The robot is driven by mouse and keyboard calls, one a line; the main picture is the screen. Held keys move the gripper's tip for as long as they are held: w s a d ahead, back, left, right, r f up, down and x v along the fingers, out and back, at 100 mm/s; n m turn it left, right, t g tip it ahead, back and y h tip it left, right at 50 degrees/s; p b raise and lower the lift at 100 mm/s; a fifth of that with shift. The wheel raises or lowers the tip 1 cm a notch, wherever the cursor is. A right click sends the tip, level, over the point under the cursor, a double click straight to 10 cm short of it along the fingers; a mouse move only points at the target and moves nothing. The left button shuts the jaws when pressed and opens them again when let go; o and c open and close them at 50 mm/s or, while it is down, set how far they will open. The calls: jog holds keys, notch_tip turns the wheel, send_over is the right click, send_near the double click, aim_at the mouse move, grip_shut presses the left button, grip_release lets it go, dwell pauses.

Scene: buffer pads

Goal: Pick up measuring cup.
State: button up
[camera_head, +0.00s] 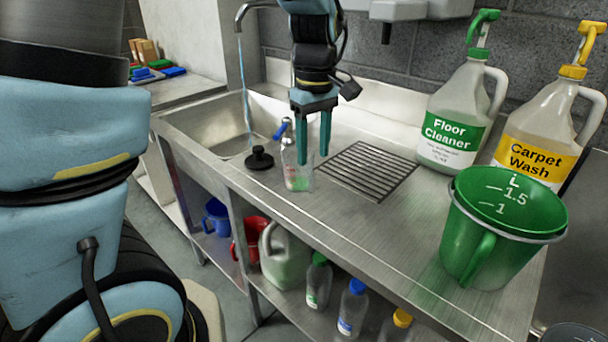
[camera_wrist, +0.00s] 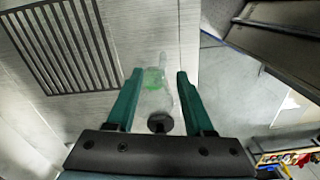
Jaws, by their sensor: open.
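The green measuring cup (camera_head: 478,258), with white volume marks inside and a handle facing the front, stands at the right front corner of the steel counter. It does not show in the wrist view.
Floor cleaner (camera_head: 452,115) and carpet wash (camera_head: 540,128) jugs stand behind the cup. A black plunger (camera_head: 259,160) sits left of the spray bottle, by the sink (camera_head: 205,125). A drain grate (camera_head: 368,171) lies mid-counter. The lower shelf holds several bottles, a blue container (camera_head: 217,217) and a red one (camera_head: 250,238).

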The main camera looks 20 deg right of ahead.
aim_at(311, 171)
jog(key=f, duration=0.5)
jog(key=f+p, duration=0.1)
jog(key=f, duration=0.1)
jog(key=shift+s+a+f, duration=0.1)
jog(key=shift+a+f, duration=0.05)
jog(key=shift+a, duration=0.1)
jog(key=shift+c, duration=0.2)
grip_shut()
dwell(1.0)
